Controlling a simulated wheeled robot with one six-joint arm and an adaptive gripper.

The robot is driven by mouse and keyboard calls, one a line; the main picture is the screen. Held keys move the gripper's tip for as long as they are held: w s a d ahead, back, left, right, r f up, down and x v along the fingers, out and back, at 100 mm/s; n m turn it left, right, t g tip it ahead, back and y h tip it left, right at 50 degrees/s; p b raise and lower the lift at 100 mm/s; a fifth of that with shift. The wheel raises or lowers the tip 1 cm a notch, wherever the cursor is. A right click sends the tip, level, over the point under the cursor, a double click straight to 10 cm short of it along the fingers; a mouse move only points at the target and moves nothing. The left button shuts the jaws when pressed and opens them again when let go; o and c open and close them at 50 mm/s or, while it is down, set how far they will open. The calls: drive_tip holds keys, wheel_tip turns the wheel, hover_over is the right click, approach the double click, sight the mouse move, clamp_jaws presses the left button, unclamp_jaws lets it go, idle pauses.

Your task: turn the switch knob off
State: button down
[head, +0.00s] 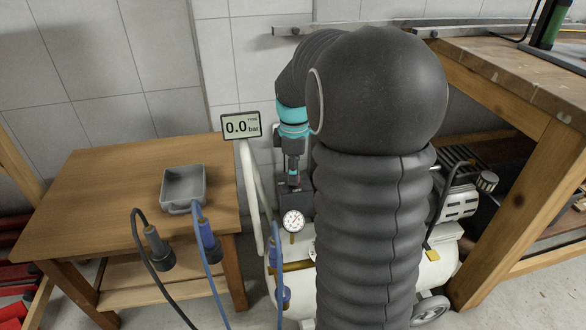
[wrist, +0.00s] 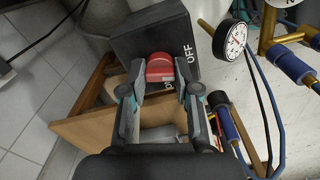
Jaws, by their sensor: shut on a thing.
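The red switch knob (wrist: 160,68) sits on the face of a dark switch box (wrist: 135,42) in the wrist view. White OFF lettering (wrist: 188,52) is to the right of the knob; another label below it is mostly hidden. My gripper (wrist: 160,78) is shut on the knob, one finger on each side. I cannot tell which way the knob points. In the head view my gripper (head: 293,166) is at the dark switch box (head: 297,203), and my arm hides the knob and part of the box.
A display (head: 240,126) reads 0.0 bar. A round gauge (head: 293,221) and blue hoses stand close to the switch box. A small wooden table (head: 90,190) with a grey tray (head: 183,186) is at left. A wooden workbench (head: 500,75) is at right.

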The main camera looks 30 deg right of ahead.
drive_tip(key=shift+n+p, duration=0.3)
drive_tip(key=shift+n, duration=1.2)
drive_tip(key=c, duration=0.8)
unclamp_jaws()
drive_tip(key=shift+c, duration=0.2)
wheel_tip(320, 180, up, 12)
